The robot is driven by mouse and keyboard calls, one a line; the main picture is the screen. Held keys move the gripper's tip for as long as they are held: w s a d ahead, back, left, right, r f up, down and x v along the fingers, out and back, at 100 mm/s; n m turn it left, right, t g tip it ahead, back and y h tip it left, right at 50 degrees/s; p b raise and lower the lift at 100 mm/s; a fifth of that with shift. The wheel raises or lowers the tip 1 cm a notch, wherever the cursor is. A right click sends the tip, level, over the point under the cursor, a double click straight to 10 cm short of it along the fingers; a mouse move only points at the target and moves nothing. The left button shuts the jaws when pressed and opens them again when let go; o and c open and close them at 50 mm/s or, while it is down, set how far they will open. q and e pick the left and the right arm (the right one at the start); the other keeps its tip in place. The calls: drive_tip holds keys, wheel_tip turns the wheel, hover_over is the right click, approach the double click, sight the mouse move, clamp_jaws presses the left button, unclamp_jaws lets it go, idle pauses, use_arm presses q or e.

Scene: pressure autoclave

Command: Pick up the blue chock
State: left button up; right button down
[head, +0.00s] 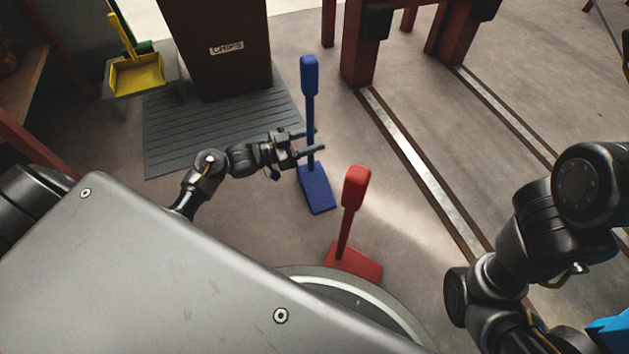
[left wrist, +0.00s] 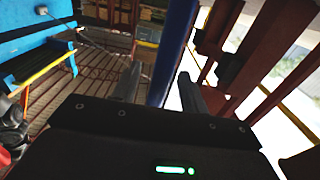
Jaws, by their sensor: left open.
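The blue chock (head: 315,188) stands on the floor, its wedge base down and its long handle upright with a thick grip on top. My left gripper (head: 317,141) is open at the handle, above the base. In the left wrist view the blue handle (left wrist: 174,52) rises between the two fingers of the left gripper (left wrist: 158,88). I cannot tell whether either finger touches it. Of my right arm only dark links show at the right of the head view; its gripper is not in view.
A red chock (head: 353,258) with an upright handle stands nearer, beside my base. A dark bin (head: 218,60) stands on a grey grate (head: 175,128) behind the left gripper. Floor rails (head: 420,165) run to the right, below red posts (head: 357,62). A yellow dustpan (head: 138,76) is far left.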

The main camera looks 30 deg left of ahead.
use_arm(q)
clamp_jaws()
idle(1.4)
drive_tip(key=shift+r, duration=0.1)
